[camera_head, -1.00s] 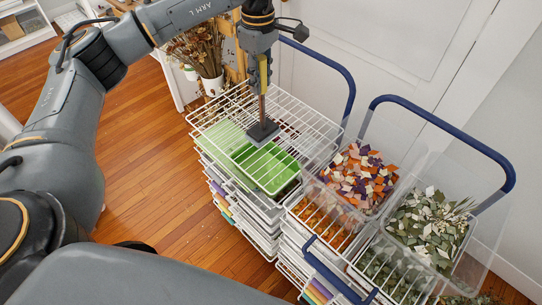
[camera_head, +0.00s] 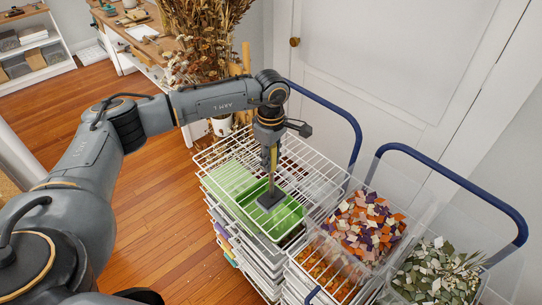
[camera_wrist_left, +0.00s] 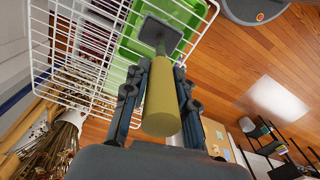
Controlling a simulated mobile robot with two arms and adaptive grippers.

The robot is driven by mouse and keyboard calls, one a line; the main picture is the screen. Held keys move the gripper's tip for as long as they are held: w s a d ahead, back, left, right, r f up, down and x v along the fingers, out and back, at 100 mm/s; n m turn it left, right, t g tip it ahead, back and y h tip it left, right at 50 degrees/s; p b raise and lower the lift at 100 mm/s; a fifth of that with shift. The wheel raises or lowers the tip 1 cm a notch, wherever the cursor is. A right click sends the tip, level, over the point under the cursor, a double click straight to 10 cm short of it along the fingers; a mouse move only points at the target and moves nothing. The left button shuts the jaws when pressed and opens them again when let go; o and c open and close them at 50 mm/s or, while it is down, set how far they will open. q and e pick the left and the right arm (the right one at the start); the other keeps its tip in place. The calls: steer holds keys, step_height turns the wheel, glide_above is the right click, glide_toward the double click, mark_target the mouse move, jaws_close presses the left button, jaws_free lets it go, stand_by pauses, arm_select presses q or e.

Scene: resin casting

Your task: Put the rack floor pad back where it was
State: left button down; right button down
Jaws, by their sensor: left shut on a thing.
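My left gripper (camera_head: 270,150) points down and is shut on a yellow-green handle, seen large in the left wrist view (camera_wrist_left: 162,105). A thin rod joins the handle to a dark square pad (camera_head: 271,200), which I take to be the rack floor pad; it also shows in the left wrist view (camera_wrist_left: 158,35). The pad is over the green tray (camera_head: 292,222) at the top of the white wire rack (camera_head: 215,181). I cannot tell whether the pad touches the tray. My right gripper is not in view.
Right of the wire rack stand clear bins of coloured chips (camera_head: 365,228) and green-grey leaves or chips (camera_head: 437,272). A blue tubular handle (camera_head: 350,115) rises behind the rack. Dried flowers (camera_head: 200,35) stand behind it. Wooden floor (camera_head: 150,215) lies open to the left.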

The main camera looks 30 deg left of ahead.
arm_select(q)
steer(key=shift+f, duration=0.15)
steer(key=c, duration=1.1)
jaws_free()
steer(key=shift+s, duration=0.1)
steer(key=shift+r, duration=0.3)
step_height(320, 180, up, 11)
steer(key=b, duration=0.4)
steer(key=shift+f+b, duration=0.2)
steer(key=shift+b, duration=0.15)
steer(key=shift+r, duration=0.6)
